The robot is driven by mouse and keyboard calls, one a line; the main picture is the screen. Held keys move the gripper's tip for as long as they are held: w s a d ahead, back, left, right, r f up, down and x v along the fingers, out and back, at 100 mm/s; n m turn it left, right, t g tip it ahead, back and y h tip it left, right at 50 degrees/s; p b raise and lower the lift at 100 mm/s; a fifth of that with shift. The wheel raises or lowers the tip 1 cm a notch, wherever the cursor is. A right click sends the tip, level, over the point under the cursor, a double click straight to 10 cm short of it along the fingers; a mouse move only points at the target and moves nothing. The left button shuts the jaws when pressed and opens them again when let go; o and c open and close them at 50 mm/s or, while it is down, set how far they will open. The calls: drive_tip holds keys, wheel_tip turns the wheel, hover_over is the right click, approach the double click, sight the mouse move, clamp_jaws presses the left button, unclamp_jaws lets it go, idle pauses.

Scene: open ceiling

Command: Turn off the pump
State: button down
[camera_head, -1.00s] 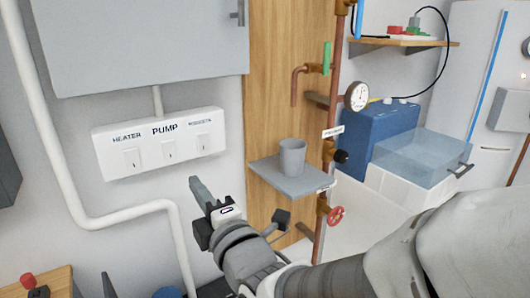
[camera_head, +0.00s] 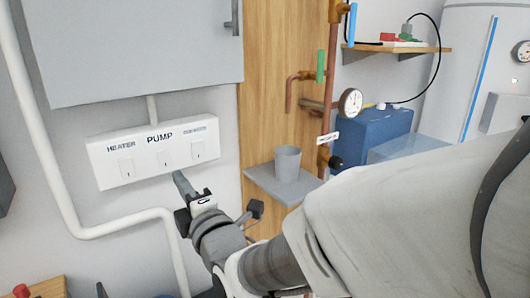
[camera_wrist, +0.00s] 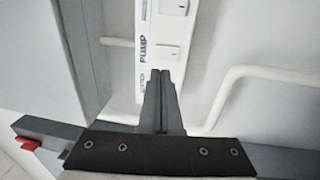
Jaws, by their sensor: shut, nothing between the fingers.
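A white switch panel (camera_head: 110,179) hangs on the wall with three rocker switches under labels, HEATER at left, PUMP in the middle and a third at right too small to read. The PUMP switch (camera_head: 164,157) is the middle rocker; which way it is set cannot be told. My gripper (camera_head: 180,176) is shut and empty, its tips just below and right of the PUMP switch in the picture. In the wrist view the closed fingertips (camera_wrist: 162,75) point along the panel (camera_wrist: 150,28), just short of the PUMP switch (camera_wrist: 168,52). Contact cannot be confirmed.
A grey cabinet (camera_head: 130,50) is above the panel. A white pipe (camera_head: 110,227) bends below it. A grey shelf (camera_head: 262,182) with a cup (camera_head: 287,164) stands to the right, beside copper piping (camera_head: 329,90) with a gauge (camera_head: 350,101).

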sight(163, 153)
drive_tip(key=x, duration=0.8)
drive_tip(key=shift+w+a+b, duration=0.2)
drive_tip(key=shift+w+b, duration=0.05)
drive_tip(key=shift+b, duration=0.05)
drive_tip(key=shift+w+a+b, duration=0.1)
drive_tip(key=shift+w+b, duration=0.05)
drive_tip(key=shift+b, duration=0.2)
drive_tip(key=shift+r, duration=0.2)
